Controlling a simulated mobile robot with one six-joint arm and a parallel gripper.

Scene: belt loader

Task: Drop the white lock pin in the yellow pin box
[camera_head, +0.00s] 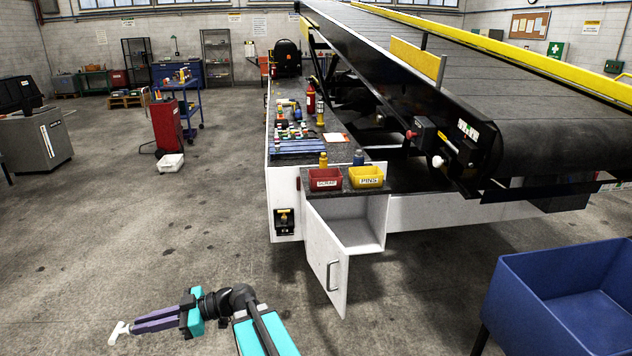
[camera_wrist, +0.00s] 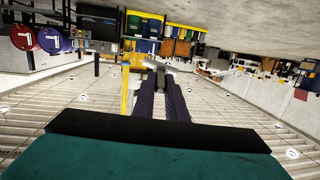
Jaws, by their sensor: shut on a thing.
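My gripper (camera_head: 128,327) is at the lower left of the head view, out over the bare floor, shut on the white lock pin (camera_head: 117,334). The pin looks like a small white T-shape at the fingertips. In the wrist view the dark purple fingers (camera_wrist: 160,95) reach forward, with the pale pin (camera_wrist: 153,65) across their tips. The yellow pin box (camera_head: 367,177), labelled PINS, stands on the front end of the loader's side deck, well to the right of and beyond my gripper. I cannot make out what is inside the box.
A red SCRAP box (camera_head: 325,180) stands just left of the yellow one. Below them a white cabinet door (camera_head: 328,270) with a handle hangs open. A blue bin (camera_head: 530,300) is at the lower right. The conveyor (camera_head: 500,90) slopes above.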

